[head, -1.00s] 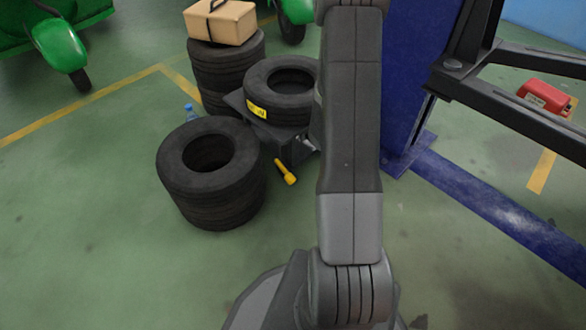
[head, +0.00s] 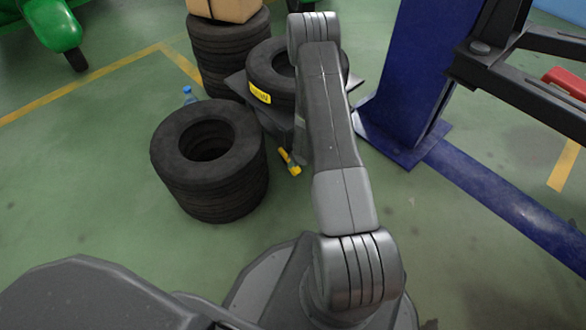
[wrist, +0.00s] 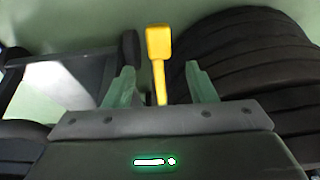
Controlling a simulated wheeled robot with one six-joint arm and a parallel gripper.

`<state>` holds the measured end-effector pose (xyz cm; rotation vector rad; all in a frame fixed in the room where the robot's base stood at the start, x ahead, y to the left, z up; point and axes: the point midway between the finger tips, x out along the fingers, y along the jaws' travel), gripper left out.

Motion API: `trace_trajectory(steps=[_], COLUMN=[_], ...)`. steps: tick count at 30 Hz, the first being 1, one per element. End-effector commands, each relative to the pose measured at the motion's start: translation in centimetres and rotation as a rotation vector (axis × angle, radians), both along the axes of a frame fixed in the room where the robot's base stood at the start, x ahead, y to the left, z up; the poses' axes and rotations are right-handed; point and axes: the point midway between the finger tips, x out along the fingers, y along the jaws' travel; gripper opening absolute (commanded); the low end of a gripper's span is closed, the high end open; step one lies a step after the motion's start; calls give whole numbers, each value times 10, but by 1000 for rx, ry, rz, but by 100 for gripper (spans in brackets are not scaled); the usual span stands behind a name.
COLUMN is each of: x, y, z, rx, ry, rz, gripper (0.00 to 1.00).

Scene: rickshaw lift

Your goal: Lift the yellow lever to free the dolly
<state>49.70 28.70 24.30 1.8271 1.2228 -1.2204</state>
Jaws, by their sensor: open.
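The yellow lever (head: 290,162) sticks out low from the near side of the dolly (head: 237,82), just left of my arm in the head view. The dolly is a dark platform with a labelled tyre (head: 262,85) on top. In the wrist view the lever (wrist: 159,45) has a wide yellow head and a thin shaft. My gripper (wrist: 160,80) is open, with a green finger on each side of the shaft and visible gaps. The lever's head extends beyond the fingertips. The lower shaft is hidden by the gripper body. My gripper is hidden behind my arm in the head view.
A tyre stack (head: 210,165) stands close left of the lever. Another stack (head: 228,50) behind carries a cardboard box (head: 225,8). A blue lift post (head: 410,80) stands to the right, with dark lift arms (head: 520,90). The green floor in front is open.

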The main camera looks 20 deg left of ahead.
Motion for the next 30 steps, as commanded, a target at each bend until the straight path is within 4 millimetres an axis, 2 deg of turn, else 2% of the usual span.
trace_trajectory(steps=[1,9,15,24,26,30], x=[1,9,11,12,12,12], y=[4,21,27,27,27,27], z=[-17,-60,-72,-73,-72,-72], rx=[-1,-2,-2,-1,-1,-1], ry=[1,1,1,0,0,0], rz=[1,0,0,0,0,0], gripper=[51,51,51,51,41,14])
